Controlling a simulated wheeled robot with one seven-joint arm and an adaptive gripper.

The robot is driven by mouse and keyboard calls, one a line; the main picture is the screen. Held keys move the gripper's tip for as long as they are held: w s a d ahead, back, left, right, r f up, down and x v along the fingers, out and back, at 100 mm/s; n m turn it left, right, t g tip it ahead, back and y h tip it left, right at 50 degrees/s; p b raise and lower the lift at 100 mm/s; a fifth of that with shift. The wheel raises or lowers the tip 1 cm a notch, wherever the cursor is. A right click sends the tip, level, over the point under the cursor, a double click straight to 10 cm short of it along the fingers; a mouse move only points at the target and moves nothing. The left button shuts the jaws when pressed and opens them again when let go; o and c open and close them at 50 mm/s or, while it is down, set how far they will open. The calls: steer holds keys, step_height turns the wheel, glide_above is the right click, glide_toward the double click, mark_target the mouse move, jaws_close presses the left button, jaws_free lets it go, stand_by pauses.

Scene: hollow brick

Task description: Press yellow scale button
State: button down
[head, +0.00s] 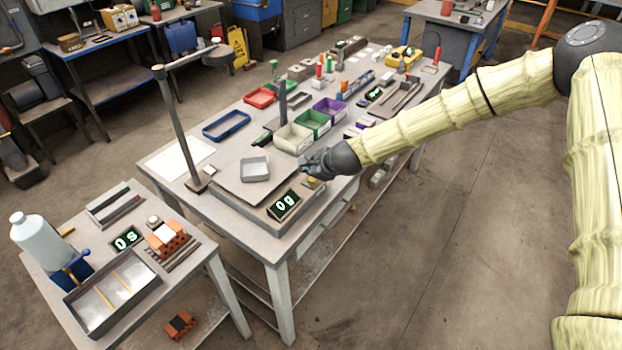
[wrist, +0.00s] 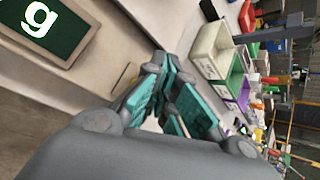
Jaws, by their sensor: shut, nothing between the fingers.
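The scale (head: 232,213) stands on the near end of the long workbench, with a flat plate on top and a grey tray (head: 255,168) on that plate. Its display (head: 284,205) reads 0g, and part of it shows in the wrist view (wrist: 52,30). The yellow button (head: 313,182) sits on the scale's right side, partly covered by my gripper. My gripper (head: 306,166) is shut and empty, just above and beside the button; I cannot tell whether they touch. In the wrist view my gripper's teal-padded fingers (wrist: 163,78) show, but I cannot make out the button there.
Open bins in cream (head: 293,138), green and purple stand just beyond my gripper. A lamp-like post (head: 178,125) rises left of the scale.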

mark_target(309, 180)
steer(key=shift+r+p, duration=1.3)
steer(key=shift+r, duration=1.1)
